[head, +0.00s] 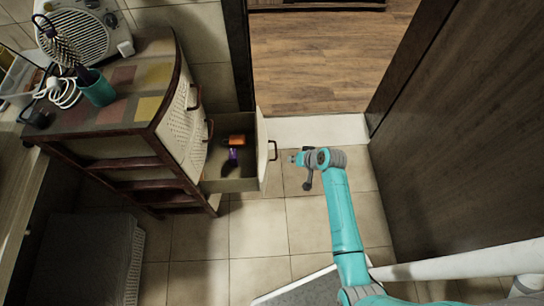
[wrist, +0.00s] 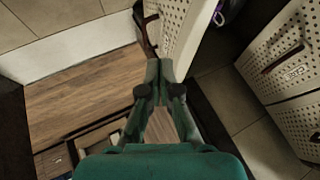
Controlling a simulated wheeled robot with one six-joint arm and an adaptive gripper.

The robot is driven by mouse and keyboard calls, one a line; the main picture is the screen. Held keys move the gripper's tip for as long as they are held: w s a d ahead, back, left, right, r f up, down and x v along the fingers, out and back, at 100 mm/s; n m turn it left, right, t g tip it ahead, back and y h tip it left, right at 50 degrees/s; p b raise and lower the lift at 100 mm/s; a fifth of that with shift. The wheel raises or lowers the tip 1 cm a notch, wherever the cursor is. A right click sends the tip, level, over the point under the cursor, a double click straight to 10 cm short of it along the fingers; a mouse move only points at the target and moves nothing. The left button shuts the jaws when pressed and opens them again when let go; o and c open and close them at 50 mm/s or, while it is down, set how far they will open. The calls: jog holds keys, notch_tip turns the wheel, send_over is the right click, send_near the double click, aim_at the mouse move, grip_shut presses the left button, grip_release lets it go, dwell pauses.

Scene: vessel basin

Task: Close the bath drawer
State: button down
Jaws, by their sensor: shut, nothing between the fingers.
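An orange thing and a purple thing (head: 233,157) lie inside the drawer. My gripper (head: 292,158) is shut and empty, just right of the drawer front, with a small gap to the handle in the head view. In the wrist view my gripper's fingertips (wrist: 160,64) appear close to the front; I cannot tell whether they touch.
The cabinet (head: 130,133) carries a fan heater (head: 80,38), a teal cup (head: 97,90) with a brush, and a white cord. Two upper perforated drawers look shut. A dark panel (head: 460,130) stands at the right. The tiled floor (head: 255,225) in front is clear.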

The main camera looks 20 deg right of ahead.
jog(key=w+a+f, duration=0.5)
jog(key=w+f, duration=0.1)
jog(key=shift+a+f, duration=0.3)
jog(key=shift+a, duration=0.1)
jog(key=shift+w, duration=0.1)
jog(key=w+a, duration=0.3)
jog(key=a, duration=0.7)
jog(key=w+a, duration=0.3)
jog(key=a, duration=0.8)
jog(key=shift+w, duration=0.4)
